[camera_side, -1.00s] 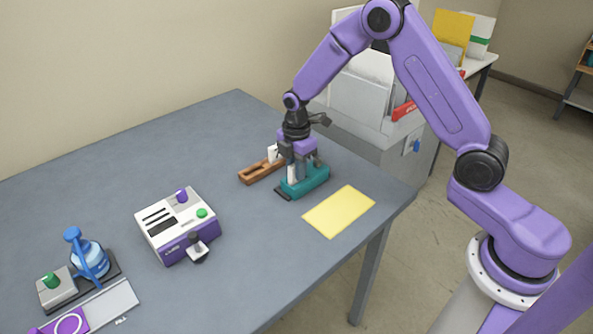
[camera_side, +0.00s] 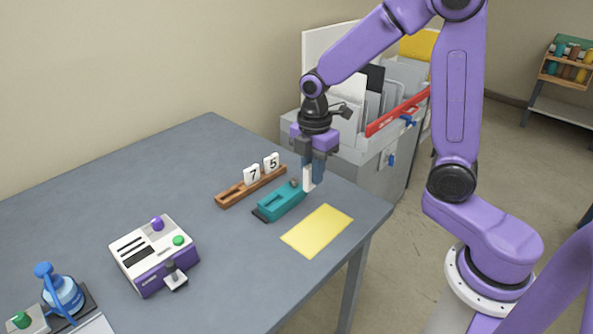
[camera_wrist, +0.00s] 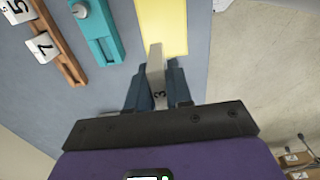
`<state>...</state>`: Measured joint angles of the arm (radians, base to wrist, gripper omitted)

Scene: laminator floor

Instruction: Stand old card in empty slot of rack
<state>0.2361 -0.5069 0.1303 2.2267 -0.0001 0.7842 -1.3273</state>
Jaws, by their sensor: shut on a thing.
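My gripper (camera_side: 311,180) is shut on a white card (camera_side: 308,178) and holds it upright, off the right end of the teal holder (camera_side: 282,202). The wooden rack (camera_side: 233,198) lies beyond the teal holder, to the left of my gripper. It bears two white cards, "7" (camera_side: 252,175) and "5" (camera_side: 272,161), towards its right end; its left part is bare. The rack also shows at the upper left of the wrist view (camera_wrist: 66,57).
A yellow sheet (camera_side: 317,230) lies flat near the table's right edge. A white and purple machine (camera_side: 153,257) and a blue device (camera_side: 63,293) stand to the left. A grey bin with files (camera_side: 376,150) stands beyond the table. The table behind the machine is clear.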

